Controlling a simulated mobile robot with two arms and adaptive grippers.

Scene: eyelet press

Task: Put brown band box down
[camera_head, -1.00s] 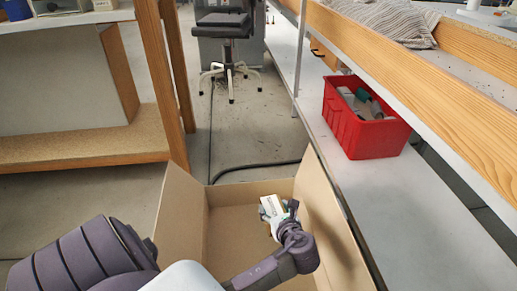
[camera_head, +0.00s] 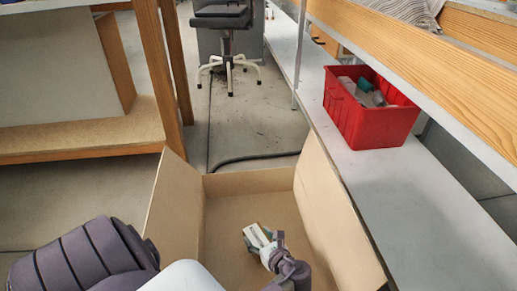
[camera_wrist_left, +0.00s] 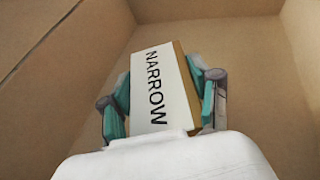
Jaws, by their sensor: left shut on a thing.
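The brown band box (camera_wrist_left: 160,88) is a small carton with a white face reading "NARROW" and a brown side, seen in the left wrist view. It also shows small in the head view (camera_head: 256,235). My left gripper (camera_wrist_left: 165,95) is shut on it, with teal finger pads on both sides. In the head view my left gripper (camera_head: 264,244) is down inside the large open cardboard box (camera_head: 222,222). Whether the small carton touches the cardboard floor I cannot tell. My right gripper is not in view.
The cardboard box has raised flaps left (camera_head: 172,208) and right (camera_head: 330,225). A red crate (camera_head: 375,125) with several items stands on the grey shelf (camera_head: 415,195) to the right. A wooden bench (camera_head: 80,140) stands left and a wheeled chair (camera_head: 228,60) behind. The cardboard floor around my gripper looks clear.

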